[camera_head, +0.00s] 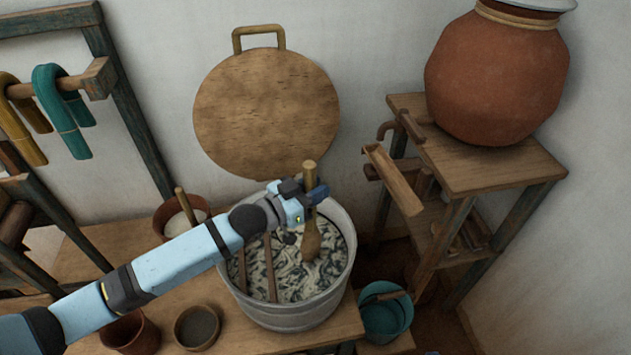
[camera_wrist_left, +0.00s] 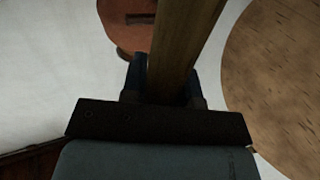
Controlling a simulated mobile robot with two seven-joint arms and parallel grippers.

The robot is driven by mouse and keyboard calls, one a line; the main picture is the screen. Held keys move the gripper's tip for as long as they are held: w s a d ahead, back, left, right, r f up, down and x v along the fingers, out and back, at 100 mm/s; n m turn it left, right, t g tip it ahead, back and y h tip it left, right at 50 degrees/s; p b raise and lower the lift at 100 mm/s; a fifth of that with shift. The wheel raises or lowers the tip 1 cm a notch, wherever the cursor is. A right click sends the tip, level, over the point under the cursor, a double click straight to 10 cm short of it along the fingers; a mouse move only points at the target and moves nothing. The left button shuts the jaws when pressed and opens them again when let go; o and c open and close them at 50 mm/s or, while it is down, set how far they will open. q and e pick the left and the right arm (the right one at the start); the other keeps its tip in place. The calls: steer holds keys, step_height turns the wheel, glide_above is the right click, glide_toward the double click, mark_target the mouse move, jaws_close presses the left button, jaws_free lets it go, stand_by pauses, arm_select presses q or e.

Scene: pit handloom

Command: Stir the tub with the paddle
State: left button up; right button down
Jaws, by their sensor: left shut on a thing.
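The tub (camera_head: 349,262) is a grey metal vessel on the low wooden table, filled with swirled dark and pale contents (camera_head: 285,262). My left gripper (camera_head: 316,193) is above the tub, shut on the upright wooden paddle (camera_head: 311,240). The paddle's handle top shows above the gripper and its wider lower part reaches down to the contents; whether its tip is under the surface I cannot tell. In the left wrist view the paddle's handle (camera_wrist_left: 183,45) runs between the fingers (camera_wrist_left: 168,85). My right gripper is not in view.
Two thin sticks (camera_head: 270,268) stand in the tub's left part. A teal bucket (camera_head: 385,318) is at its right, small bowls (camera_head: 197,327) at its left front. A round wooden lid (camera_head: 267,112) hangs behind. A stand (camera_head: 480,165) bears a large clay pot (camera_head: 497,75).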

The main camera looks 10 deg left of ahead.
arm_select(q)
step_height(320, 180, down, 6)
steer(key=b, duration=0.3)
steer(key=shift+f, duration=0.25)
steer(key=shift+f+b, duration=0.6)
steer(key=shift+f, duration=0.55)
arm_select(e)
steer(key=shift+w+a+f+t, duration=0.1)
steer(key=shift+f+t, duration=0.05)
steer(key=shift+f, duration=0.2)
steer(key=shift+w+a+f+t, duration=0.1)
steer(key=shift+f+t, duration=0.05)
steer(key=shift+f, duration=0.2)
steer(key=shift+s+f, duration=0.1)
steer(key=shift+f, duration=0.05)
arm_select(q)
steer(key=shift+w, duration=0.1)
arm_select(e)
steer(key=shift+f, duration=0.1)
